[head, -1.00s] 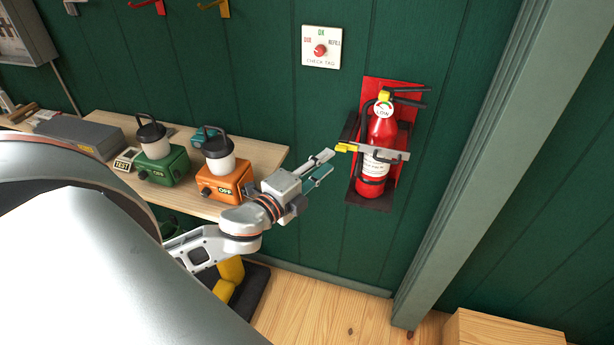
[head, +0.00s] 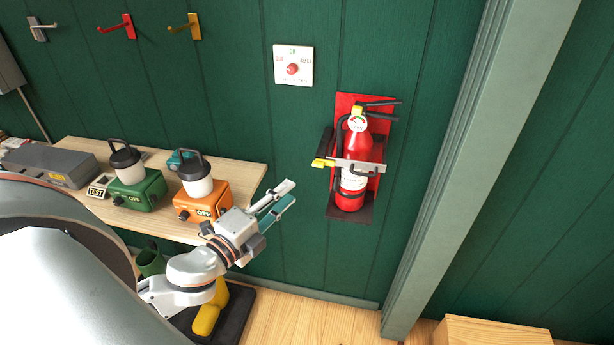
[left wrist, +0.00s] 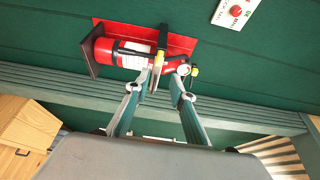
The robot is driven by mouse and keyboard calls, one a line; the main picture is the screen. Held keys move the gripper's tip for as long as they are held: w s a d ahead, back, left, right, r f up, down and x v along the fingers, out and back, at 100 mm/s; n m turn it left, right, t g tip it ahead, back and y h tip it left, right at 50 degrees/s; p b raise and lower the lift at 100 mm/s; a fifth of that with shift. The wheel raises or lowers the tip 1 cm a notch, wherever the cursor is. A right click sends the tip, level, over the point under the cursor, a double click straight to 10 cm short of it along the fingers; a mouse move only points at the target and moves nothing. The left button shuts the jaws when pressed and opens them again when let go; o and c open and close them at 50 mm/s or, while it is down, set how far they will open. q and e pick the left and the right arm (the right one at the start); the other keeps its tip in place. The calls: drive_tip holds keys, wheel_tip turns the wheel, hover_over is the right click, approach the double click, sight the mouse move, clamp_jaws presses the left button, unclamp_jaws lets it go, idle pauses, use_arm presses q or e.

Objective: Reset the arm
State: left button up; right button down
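My left gripper (head: 292,191) is empty, its two fingers apart, in front of the green wall and to the lower left of the fire extinguisher. In the left wrist view its open fingers (left wrist: 157,84) point toward the extinguisher, and nothing is between them. The red fire extinguisher (head: 354,184) stands upright in its wall bracket with a grey strap with a yellow end (head: 323,162) across it. It also shows in the left wrist view (left wrist: 131,55). My right gripper is in neither view.
A wooden shelf (head: 243,168) on the left holds a green device (head: 137,190), an orange device (head: 202,203) and a grey box (head: 50,163). A door post (head: 440,165) and a wooden box (head: 490,332) are at right.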

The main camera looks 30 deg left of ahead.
use_arm(q)
drive_tip(key=s+d+f+n+g, duration=0.15)
drive_tip(key=f+n, duration=0.25)
drive_tip(key=f, duration=0.5)
drive_tip(key=s+d+f+n+g, duration=0.1)
drive_tip(key=s+f+n+g, duration=0.25)
drive_tip(key=f, duration=0.55)
drive_tip(key=s+d+f+n+g, duration=0.1)
drive_tip(key=s+d+f+n, duration=0.2)
drive_tip(key=f, duration=0.4)
drive_tip(key=s+d+f+n+g, duration=0.1)
drive_tip(key=s+d+f+n, duration=0.3)
drive_tip(key=f, duration=0.3)
drive_tip(key=shift+s+d+f+g+h, duration=0.3)
drive_tip(key=shift+s+d+h, duration=0.1)
drive_tip(key=shift+s+d, duration=0.35)
drive_tip(key=shift+w+r+n, duration=0.1)
drive_tip(key=shift+w+n, duration=0.05)
drive_tip(key=shift+n, duration=0.1)
